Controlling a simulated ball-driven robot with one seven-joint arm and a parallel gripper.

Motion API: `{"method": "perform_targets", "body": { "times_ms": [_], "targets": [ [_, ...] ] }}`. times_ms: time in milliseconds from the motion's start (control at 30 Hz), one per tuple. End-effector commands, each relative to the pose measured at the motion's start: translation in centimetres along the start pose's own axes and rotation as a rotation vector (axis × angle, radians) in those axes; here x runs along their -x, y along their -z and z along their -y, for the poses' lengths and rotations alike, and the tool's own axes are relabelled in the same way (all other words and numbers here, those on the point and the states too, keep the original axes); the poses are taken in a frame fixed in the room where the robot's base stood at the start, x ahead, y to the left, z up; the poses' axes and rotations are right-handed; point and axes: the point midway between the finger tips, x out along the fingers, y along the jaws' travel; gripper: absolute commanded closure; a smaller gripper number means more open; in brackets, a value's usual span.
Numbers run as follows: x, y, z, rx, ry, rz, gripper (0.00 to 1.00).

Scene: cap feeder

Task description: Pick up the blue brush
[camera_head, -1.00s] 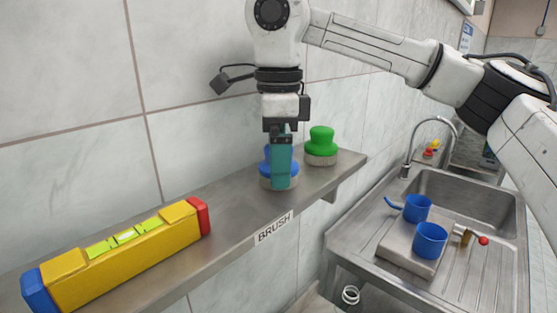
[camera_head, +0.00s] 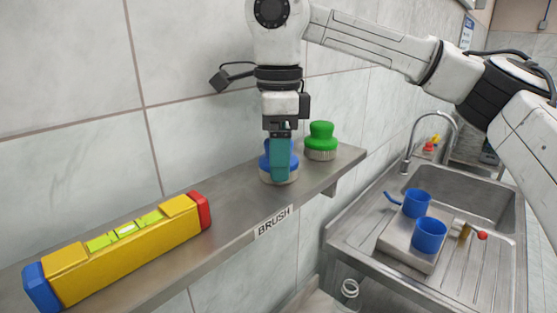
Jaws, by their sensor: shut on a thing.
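The blue brush (camera_head: 265,166) is on the metal shelf, with a round blue handle and pale bristles below. My gripper (camera_head: 280,165) points straight down over it, with teal fingers in front of the handle. The gripper is shut on the blue brush. The fingers hide the middle of the brush. I cannot tell whether the bristles still touch the shelf.
A green brush (camera_head: 321,142) stands just right on the shelf (camera_head: 235,210), near its end. A yellow level (camera_head: 120,250) lies at the left. The tiled wall is close behind. Right and lower is a sink (camera_head: 465,205) with two blue mugs (camera_head: 429,234).

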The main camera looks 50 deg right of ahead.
Motion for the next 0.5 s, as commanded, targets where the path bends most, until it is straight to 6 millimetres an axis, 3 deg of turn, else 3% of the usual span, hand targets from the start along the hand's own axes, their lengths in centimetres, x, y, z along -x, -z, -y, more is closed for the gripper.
{"method": "perform_targets", "body": {
  "times_ms": [267,500],
  "targets": [
    [0.3,0.0,0.0,0.0,0.001,0.0,0.63],
    [2.5,0.0,0.1,-0.002,0.003,0.0,0.63]
  ]
}}
